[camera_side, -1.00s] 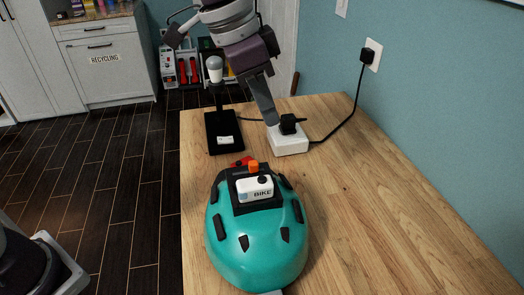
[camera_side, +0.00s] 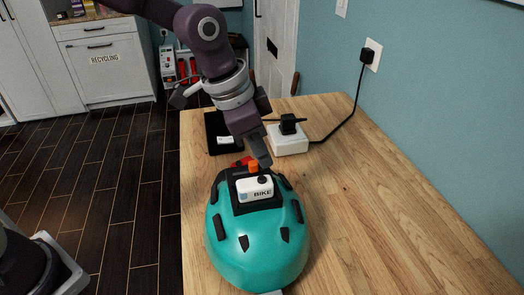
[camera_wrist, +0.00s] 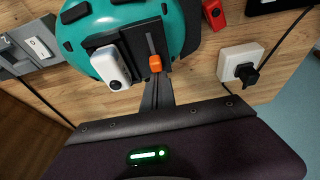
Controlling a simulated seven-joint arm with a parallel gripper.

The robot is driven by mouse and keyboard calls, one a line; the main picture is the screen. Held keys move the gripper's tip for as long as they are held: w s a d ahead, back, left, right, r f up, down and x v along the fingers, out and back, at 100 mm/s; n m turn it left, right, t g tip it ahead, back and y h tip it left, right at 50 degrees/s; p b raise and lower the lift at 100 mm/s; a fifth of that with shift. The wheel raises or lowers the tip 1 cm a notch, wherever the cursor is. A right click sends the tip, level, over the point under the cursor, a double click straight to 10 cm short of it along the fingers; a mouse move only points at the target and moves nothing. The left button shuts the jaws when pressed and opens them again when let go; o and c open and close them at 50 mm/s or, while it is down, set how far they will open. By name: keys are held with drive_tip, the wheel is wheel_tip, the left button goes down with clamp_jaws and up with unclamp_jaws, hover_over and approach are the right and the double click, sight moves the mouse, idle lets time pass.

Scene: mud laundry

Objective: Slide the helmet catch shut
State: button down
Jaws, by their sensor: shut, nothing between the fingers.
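The teal helmet (camera_side: 258,250) lies on the wooden table, and part of its shell shows in the wrist view (camera_wrist: 138,14). A black plate on it carries a white box marked BIKE (camera_side: 254,189), also in the wrist view (camera_wrist: 109,66). Beside the box, a small orange catch (camera_wrist: 155,63) sits at the gripper-side end of a straight grey slot (camera_wrist: 150,42). My gripper (camera_side: 265,163) is shut and empty, its fingertips close beside the orange catch. The wrist view shows the fingers (camera_wrist: 157,82) just short of it; I cannot tell whether they touch.
A red object (camera_wrist: 214,14) lies near the helmet. A white power box (camera_side: 288,141) with a black plug stands behind, its cord running to the wall outlet (camera_side: 372,54). A black base (camera_side: 212,136) stands at the back left. The table's right side is clear.

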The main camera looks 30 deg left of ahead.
sight(249, 163)
drive_tip(key=shift+s+a, duration=1.15)
drive_tip(key=w+d, duration=0.2)
drive_tip(key=d, duration=0.1)
drive_tip(key=shift+w, duration=0.4)
drive_tip(key=v, duration=1)
drive_tip(key=shift+a, duration=0.15)
